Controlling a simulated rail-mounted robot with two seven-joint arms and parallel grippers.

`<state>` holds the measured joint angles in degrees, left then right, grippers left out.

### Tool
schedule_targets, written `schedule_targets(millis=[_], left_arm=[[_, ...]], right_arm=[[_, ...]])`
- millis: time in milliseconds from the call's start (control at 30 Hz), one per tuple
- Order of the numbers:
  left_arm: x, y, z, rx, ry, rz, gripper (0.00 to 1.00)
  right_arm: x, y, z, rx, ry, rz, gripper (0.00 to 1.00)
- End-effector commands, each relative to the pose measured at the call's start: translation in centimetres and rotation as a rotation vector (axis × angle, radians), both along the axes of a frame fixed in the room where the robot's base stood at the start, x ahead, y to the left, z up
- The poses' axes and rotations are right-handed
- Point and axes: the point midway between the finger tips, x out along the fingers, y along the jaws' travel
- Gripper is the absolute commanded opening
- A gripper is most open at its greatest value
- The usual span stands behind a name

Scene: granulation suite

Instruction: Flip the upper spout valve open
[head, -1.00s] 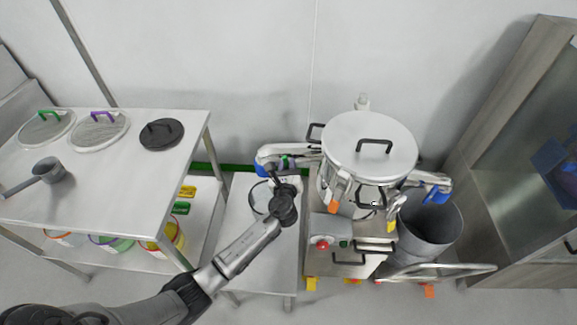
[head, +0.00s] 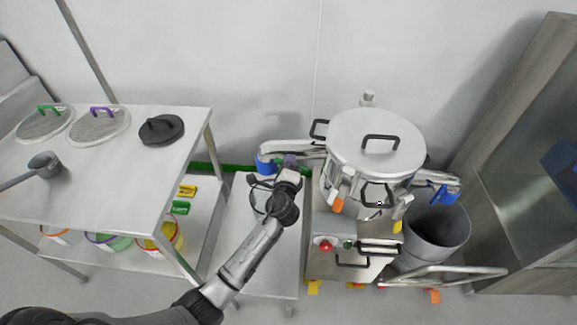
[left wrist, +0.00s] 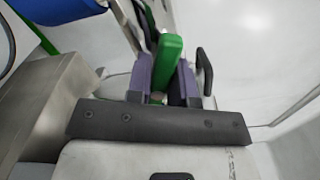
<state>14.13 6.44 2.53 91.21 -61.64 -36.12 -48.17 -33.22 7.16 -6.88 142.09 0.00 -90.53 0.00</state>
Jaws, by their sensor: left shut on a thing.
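The upper spout (head: 300,149) sticks out to the left of the round steel vessel (head: 376,142) and has a blue end (head: 266,164). My left gripper (head: 290,163) is at this spout, just right of the blue end. In the left wrist view its purple-padded fingers (left wrist: 163,78) are shut on a green valve handle (left wrist: 167,58), which sticks up between them. The handle's pivot is hidden by the gripper. In the head view the handle is mostly covered by my gripper. My right gripper is not in view.
A second spout with a blue end (head: 445,194) hangs over a grey bin (head: 437,230) at the right. A control box (head: 333,230) with a red button sits in front of the vessel. A steel table (head: 110,190) with lids and a scoop stands at the left.

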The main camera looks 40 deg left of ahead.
Motion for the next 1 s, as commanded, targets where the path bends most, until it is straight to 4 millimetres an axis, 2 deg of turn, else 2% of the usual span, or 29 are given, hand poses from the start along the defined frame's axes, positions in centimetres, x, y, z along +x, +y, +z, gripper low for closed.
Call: schedule_targets(millis=[100, 500, 1000], left_arm=[[0.0, 0.0, -0.3, -0.078, -0.057, 0.0, 0.0], [0.0, 0.0, -0.4, -0.261, -0.187, -0.001, 0.0], [0.0, 0.0, -0.4, -0.312, -0.223, -0.001, 0.0]], right_arm=[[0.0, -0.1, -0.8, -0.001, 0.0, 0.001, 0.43], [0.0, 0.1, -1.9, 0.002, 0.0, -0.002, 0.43], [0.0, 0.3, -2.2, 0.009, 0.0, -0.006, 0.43]])
